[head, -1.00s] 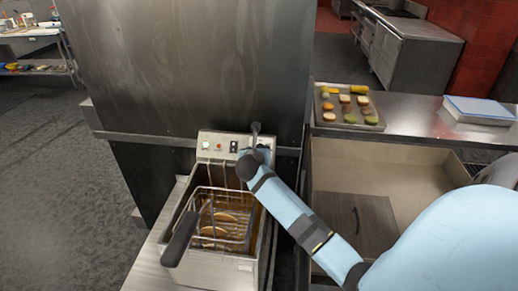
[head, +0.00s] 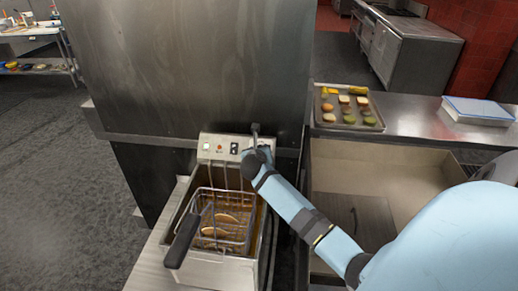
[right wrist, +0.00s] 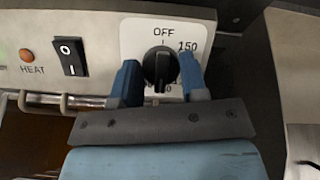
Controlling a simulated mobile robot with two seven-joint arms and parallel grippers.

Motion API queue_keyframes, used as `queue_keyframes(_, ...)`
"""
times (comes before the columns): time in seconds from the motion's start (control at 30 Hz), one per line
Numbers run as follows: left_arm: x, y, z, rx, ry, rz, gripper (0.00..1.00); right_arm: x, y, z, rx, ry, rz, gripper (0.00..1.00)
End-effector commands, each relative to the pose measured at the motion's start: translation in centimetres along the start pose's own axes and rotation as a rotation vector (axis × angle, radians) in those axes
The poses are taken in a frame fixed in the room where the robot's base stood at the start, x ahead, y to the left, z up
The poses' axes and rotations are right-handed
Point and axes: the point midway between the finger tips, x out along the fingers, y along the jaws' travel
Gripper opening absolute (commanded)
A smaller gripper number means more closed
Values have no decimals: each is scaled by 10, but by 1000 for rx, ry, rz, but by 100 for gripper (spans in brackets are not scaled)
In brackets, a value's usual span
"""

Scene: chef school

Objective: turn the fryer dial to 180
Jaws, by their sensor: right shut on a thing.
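The fryer dial (right wrist: 160,67) is a black knob on a white plate, with OFF above it and 150 at its upper right. Lower numbers are mostly hidden by the knob and my gripper. The knob's bar stands roughly upright in the right wrist view; I cannot tell the exact setting. My right gripper (right wrist: 160,82) has one blue finger on each side of the knob and is shut on it. In the head view my arm covers the dial. The fryer (head: 220,268) stands on the left counter. My left gripper is not in view.
A wire basket (head: 223,230) with food sits in the fryer, its dark handle (head: 183,241) pointing forward. A black switch (right wrist: 69,56) and an orange HEAT light (right wrist: 26,56) are left of the dial. A food tray (head: 345,112) and a blue-edged white box (head: 478,110) are on the right counter.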

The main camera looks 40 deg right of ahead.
Motion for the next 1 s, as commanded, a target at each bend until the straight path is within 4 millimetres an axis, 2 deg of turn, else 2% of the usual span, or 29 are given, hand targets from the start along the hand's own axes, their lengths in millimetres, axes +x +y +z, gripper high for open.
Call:
queue_keyframes(0.03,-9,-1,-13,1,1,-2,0,-3,-3,6,-38,1,13,16)
queue_keyframes(0.2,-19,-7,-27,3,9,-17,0,-2,-2,4,-137,-8,51,16)
queue_keyframes(0.6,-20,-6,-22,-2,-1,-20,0,0,-1,0,-171,-14,65,16)
queue_keyframes(0.63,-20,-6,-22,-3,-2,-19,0,0,-1,0,-171,-14,65,45)
queue_keyframes(0.67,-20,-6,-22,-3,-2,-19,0,0,-1,0,-170,-14,65,50)
queue_keyframes(1.0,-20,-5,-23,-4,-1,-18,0,-4,-1,-1,-170,-13,66,50)
